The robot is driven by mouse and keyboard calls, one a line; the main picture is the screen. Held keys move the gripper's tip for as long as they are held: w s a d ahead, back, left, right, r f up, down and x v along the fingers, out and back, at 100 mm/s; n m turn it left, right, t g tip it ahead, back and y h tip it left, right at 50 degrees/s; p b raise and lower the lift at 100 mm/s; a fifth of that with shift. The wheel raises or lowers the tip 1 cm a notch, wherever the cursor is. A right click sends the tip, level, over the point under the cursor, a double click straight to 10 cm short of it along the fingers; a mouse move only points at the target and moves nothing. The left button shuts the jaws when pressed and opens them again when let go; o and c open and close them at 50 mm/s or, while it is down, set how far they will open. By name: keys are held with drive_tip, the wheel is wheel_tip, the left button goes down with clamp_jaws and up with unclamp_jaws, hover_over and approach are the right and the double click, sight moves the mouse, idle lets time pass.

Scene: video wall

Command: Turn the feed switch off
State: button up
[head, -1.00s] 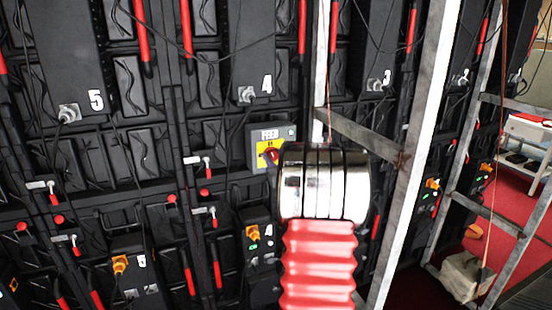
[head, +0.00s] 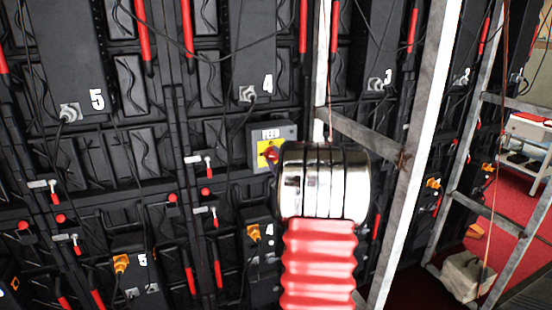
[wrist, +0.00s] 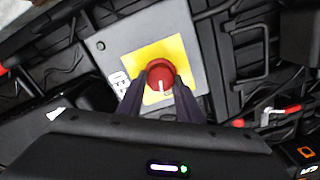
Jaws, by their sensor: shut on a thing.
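The feed switch is a red rotary knob (wrist: 160,74) on a yellow plate (wrist: 173,52) on the front of a grey box (wrist: 112,45). In the wrist view, the two dark fingers of my gripper (wrist: 161,82) are shut on the knob, one at each side. A pale mark on the knob points down toward my gripper. In the head view the box marked FEED (head: 286,132) hangs on the black wall, and the red knob (head: 270,154) shows just left of my arm's silver end. My arm hides the fingers there.
Black panels with numbered units, such as unit 5 (head: 75,50), cables and red handles surround the box. A metal frame post (head: 415,150) with a cross brace stands close to the right of my arm.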

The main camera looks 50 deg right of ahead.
drive_tip(key=shift+s+f+n, duration=0.1)
drive_tip(key=shift+f+n, duration=0.1)
drive_tip(key=shift+n, duration=0.45)
drive_tip(key=shift+s+f+n, duration=0.1)
drive_tip(key=shift+f+n, duration=0.1)
drive_tip(key=shift+n, duration=0.45)
drive_tip(key=o, duration=0.8)
drive_tip(key=shift+o, duration=1.2)
drive_tip(key=shift+w+r, duration=0.1)
drive_tip(key=shift+r, duration=0.1)
drive_tip(key=v, duration=1.4)
drive_tip(key=shift+w+d+f, duration=0.1)
